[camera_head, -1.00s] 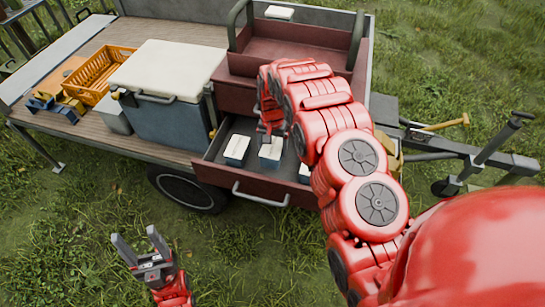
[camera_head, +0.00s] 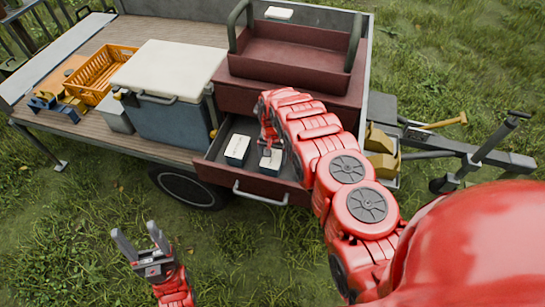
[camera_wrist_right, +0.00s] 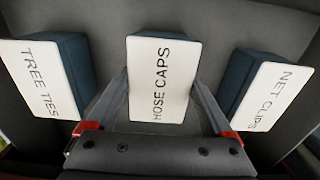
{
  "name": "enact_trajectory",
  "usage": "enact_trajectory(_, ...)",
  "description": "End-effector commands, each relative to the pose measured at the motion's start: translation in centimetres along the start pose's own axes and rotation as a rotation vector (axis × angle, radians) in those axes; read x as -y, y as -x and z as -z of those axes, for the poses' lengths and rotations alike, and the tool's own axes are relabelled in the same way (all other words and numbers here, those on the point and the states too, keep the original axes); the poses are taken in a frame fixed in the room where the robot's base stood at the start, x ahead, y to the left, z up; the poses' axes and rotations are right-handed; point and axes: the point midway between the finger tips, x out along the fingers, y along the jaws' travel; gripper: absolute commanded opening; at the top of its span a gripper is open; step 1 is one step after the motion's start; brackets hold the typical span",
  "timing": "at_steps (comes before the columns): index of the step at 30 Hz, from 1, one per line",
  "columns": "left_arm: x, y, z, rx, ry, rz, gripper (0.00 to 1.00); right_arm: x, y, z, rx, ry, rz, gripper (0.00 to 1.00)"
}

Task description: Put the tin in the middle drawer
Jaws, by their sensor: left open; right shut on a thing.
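A dark blue tin with a white lid reading HOSE CAPS (camera_wrist_right: 163,75) is between the fingers of my right gripper (camera_wrist_right: 160,100), which is shut on it. In the head view this tin (camera_head: 271,160) is inside the open drawer (camera_head: 262,185), with my right gripper (camera_head: 268,146) over it. Whether its base touches the drawer floor is unclear. A TREE TIES tin (camera_wrist_right: 42,80) is to its left and a NET CLIPS tin (camera_wrist_right: 271,97) to its right, both apart from it. My left gripper (camera_head: 145,248) is open and empty above the grass.
The drawer belongs to a dark red cabinet (camera_head: 236,98) on a trailer, with an open tray (camera_head: 290,75) on top. A blue cooler (camera_head: 165,115) and an orange crate (camera_head: 101,75) stand to the left. My right arm hides the drawer's right end.

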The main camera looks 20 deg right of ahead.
Motion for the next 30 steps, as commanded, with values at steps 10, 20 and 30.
enact_trajectory(10,0.0,0.1,0.0,0.000,0.000,0.000,0.62,0.0,-0.1,0.0,0.000,0.000,0.000,1.00)
enact_trajectory(20,0.0,0.6,-0.1,0.000,0.000,0.000,0.62,0.1,2.1,0.1,-0.001,0.000,0.000,1.00)
enact_trajectory(30,-0.1,2.6,-0.4,0.000,0.000,0.000,0.62,0.1,7.3,0.1,-0.003,0.000,0.001,1.00)
